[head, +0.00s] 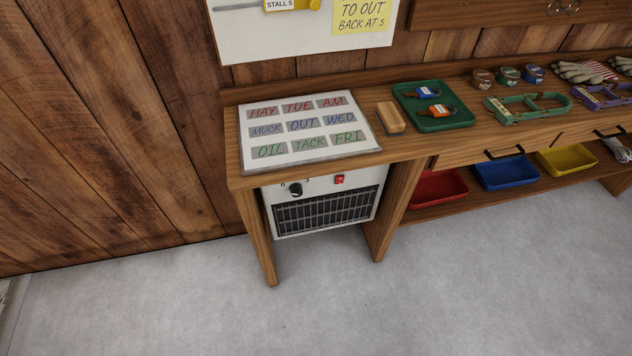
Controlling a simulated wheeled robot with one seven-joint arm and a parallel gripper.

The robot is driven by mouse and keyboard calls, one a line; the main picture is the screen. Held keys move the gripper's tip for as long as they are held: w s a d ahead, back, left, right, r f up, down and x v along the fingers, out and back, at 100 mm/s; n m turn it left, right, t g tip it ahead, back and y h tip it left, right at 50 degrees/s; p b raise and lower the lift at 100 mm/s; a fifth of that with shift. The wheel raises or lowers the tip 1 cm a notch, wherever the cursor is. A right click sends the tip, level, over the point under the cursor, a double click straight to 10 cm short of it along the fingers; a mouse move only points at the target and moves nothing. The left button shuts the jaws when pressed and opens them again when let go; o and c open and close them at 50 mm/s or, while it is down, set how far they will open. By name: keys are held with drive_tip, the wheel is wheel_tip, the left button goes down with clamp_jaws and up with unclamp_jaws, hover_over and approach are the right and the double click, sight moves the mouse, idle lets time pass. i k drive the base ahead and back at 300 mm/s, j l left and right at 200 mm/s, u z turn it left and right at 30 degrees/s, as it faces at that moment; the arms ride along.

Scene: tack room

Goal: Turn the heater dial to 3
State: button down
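The heater (325,213) is a white box with a dark front grille, set under the left end of the wooden bench in the head view. Its black dial (296,189) is at the upper left of the front panel. A "0" shows left of the dial and a "3" to its upper right; other marks are hidden or too small to read. Which mark the dial points to I cannot tell. A red switch (339,179) is right of the dial. The bench edge overhangs the top of the panel. My gripper is not in view.
Red (437,188), blue (505,173) and yellow bins (567,160) sit on a lower shelf. The grey floor in front is clear.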

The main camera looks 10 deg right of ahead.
sight(296, 188)
drive_tip(key=i+j+z, duration=0.15)
drive_tip(key=z, duration=0.2)
drive_tip(key=i+j+z, duration=0.1)
drive_tip(key=j+z, duration=0.6)
drive_tip(key=i+l, duration=0.05)
